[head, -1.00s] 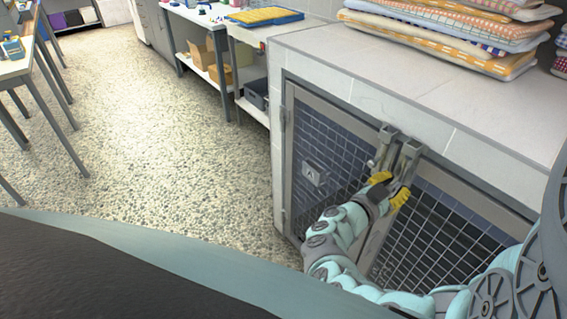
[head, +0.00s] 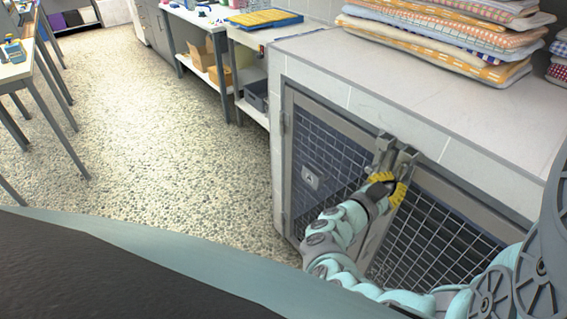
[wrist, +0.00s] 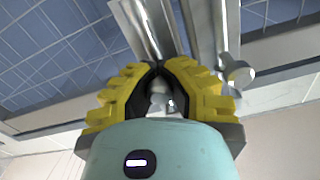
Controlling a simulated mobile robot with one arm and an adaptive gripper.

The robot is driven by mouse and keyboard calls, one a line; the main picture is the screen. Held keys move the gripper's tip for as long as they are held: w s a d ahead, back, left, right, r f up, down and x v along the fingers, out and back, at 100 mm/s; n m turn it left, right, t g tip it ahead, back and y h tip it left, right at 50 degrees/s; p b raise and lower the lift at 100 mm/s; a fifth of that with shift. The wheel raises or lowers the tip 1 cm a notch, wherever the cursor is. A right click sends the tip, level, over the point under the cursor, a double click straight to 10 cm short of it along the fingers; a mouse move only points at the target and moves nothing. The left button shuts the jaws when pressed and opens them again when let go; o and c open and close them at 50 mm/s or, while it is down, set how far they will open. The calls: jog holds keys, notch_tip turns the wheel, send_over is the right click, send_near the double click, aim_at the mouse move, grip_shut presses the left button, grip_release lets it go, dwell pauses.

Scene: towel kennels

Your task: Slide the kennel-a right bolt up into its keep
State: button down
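Kennel-a is the left mesh door (head: 328,150) with an "A" plaque (head: 312,178). At its upper right edge stands a grey metal bolt (head: 384,151), beside a second, similar fitting (head: 405,160) to the right. My gripper (head: 391,184), with yellow ribbed fingers, is just below these fittings. In the wrist view my gripper (wrist: 156,70) has its fingertips nearly together around a small shiny knob (wrist: 160,98), which lines up with the bright bolt rod (wrist: 148,28). The fingers partly hide the knob and its contact. Another knob (wrist: 238,74) stands free on the right.
The tiled kennel top (head: 400,75) overhangs close above my gripper, with folded towels (head: 440,40) stacked on it. The right mesh door (head: 435,235) is close beside my arm. A bench (head: 250,35) with a blue tray stands behind. The floor (head: 150,130) at left is clear.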

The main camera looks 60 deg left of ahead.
jog(key=shift+w+r, duration=0.1)
jog(key=shift+r, duration=0.6)
jog(key=shift+f, duration=0.1)
jog(key=c, duration=1.3)
grip_release()
jog(key=o, duration=0.4)
jog(key=shift+o, duration=0.2)
jog(key=shift+f, duration=0.1)
